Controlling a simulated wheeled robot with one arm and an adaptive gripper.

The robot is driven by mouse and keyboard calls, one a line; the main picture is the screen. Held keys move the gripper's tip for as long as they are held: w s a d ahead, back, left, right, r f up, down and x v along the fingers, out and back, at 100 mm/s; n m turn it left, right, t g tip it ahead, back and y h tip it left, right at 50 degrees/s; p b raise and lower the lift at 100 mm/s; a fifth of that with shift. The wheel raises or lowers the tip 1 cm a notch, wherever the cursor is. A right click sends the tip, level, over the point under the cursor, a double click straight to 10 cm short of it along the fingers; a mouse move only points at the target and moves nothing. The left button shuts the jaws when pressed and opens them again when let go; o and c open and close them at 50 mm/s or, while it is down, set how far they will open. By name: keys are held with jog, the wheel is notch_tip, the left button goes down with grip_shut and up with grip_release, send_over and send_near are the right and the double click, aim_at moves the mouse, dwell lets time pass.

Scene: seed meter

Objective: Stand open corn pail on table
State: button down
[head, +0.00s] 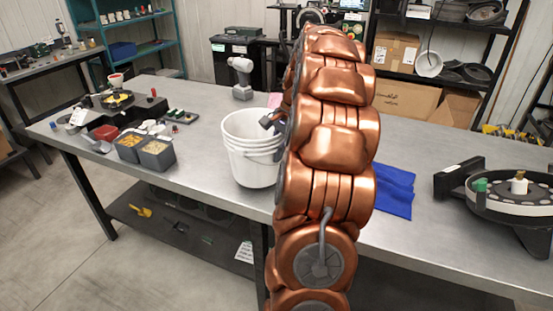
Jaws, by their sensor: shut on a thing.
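A white open pail (253,165) is upright near the front edge of the metal table (205,165), left of my arm. I cannot tell whether its base touches the tabletop. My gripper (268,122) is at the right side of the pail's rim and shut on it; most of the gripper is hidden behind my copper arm. The pail's visible inside looks white, and its bottom is hidden.
Left on the table are two grey bins (157,161) with yellowish contents, a red container (104,132) and small parts. A drill (242,78) stands behind the pail. Right are a blue cloth (392,190) and a round seed meter device (515,195). Clear tabletop lies left of the pail.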

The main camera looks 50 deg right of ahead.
aim_at(275, 164)
jog(key=shift+f+p, duration=0.4)
jog(key=shift+f, duration=0.95)
jog(key=c, duration=1.2)
grip_release()
jog(key=shift+f, duration=0.15)
jog(key=shift+c, duration=0.2)
jog(key=b+v, duration=0.2)
jog(key=v, duration=1)
jog(key=shift+b, duration=0.3)
